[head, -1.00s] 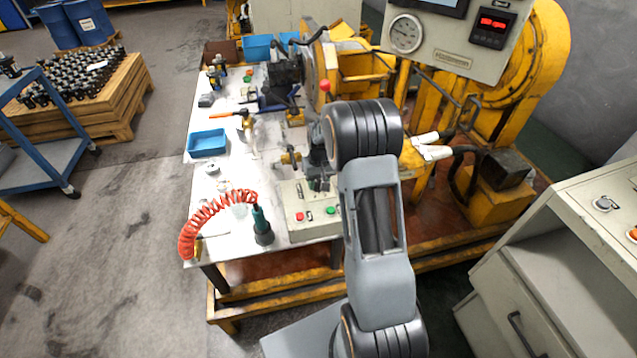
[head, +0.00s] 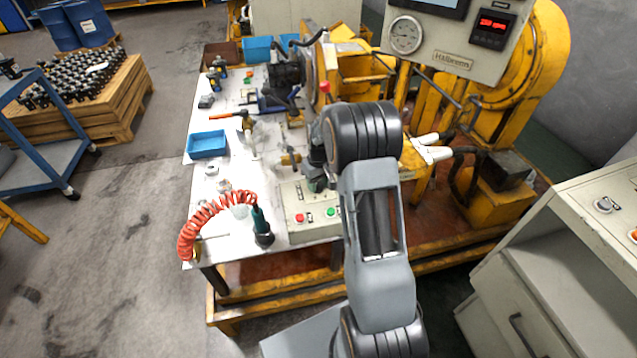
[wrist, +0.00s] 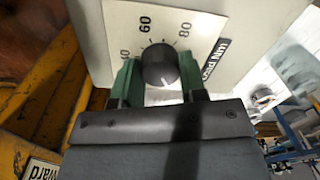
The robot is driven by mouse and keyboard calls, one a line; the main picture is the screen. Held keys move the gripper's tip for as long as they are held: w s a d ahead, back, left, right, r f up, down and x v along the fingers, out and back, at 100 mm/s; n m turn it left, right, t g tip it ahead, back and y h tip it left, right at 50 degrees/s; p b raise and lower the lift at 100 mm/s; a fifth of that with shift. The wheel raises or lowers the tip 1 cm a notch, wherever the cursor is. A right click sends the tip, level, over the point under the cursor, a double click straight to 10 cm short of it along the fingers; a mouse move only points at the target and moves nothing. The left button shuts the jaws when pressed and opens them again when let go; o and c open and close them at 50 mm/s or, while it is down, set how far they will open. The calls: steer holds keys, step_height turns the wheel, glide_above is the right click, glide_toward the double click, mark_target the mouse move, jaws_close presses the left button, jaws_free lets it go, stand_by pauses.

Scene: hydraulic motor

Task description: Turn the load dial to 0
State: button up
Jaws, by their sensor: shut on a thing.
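The load dial is a round dark knob (wrist: 161,65) on a pale panel, seen in the wrist view. Printed numbers 60 and 80 and part of another number stand around it, with a black LOAD Nm label (wrist: 215,60) to its right. A small pale mark shows near the knob's lower edge; I cannot tell for sure where the dial points. My gripper (wrist: 158,72) has its green fingers on both sides of the knob and is shut on it. In the head view my arm hides the dial, and my gripper (head: 316,176) shows only in part.
The pale control box (head: 312,222) has a red and a green button. A green tool (head: 262,226) with a coiled red hose stands to its left. A blue bin (head: 207,144) and loose parts lie farther back on the table. A gauge panel (head: 450,58) stands behind.

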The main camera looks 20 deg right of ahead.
mark_target(320, 183)
steer(key=o, duration=0.9)
steer(key=r, duration=1.3)
steer(key=shift+d+r, duration=0.35)
steer(key=shift+r, duration=0.05)
steer(key=shift+w, duration=0.1)
steer(key=shift+s+a+r+m+t+h+p, duration=0.2)
steer(key=shift+s+a+r+t+p, duration=1)
steer(key=shift+s, duration=2.55)
steer(key=shift+s+a+r+m+t+p, duration=0.1)
steer(key=shift+s+a+r+m+p, duration=0.25)
steer(key=shift+s+a+r, duration=2)
steer(key=shift+s+a+r+m+t+h+p, duration=0.15)
steer(key=shift+s+a+r+t+p, duration=0.6)
steer(key=shift+s+a, duration=2.95)
